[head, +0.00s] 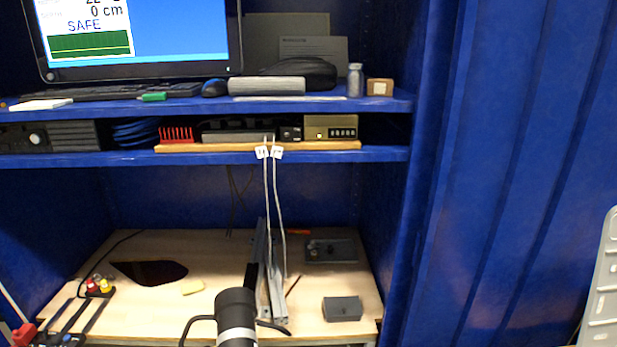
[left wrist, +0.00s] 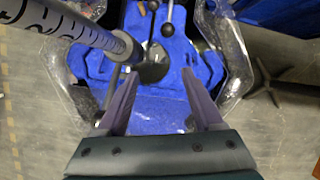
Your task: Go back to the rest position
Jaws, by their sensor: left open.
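My left gripper (left wrist: 160,75) shows in the left wrist view with its two grey-purple fingers spread apart. Nothing is between them. Below the fingertips is a blue tank-like body (left wrist: 152,108) with a clear rim and several levers with round knobs. I cannot tell whether the fingers touch it. My left gripper is not clearly seen in the head view. My right gripper is in neither view.
A whitish marked pole (left wrist: 85,33) stands close to the left finger. In the head view, a blue cabinet (head: 510,170) holds a monitor (head: 185,35), crowded shelves and a wooden worktop (head: 210,260). A black cylinder (head: 236,310) stands in front.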

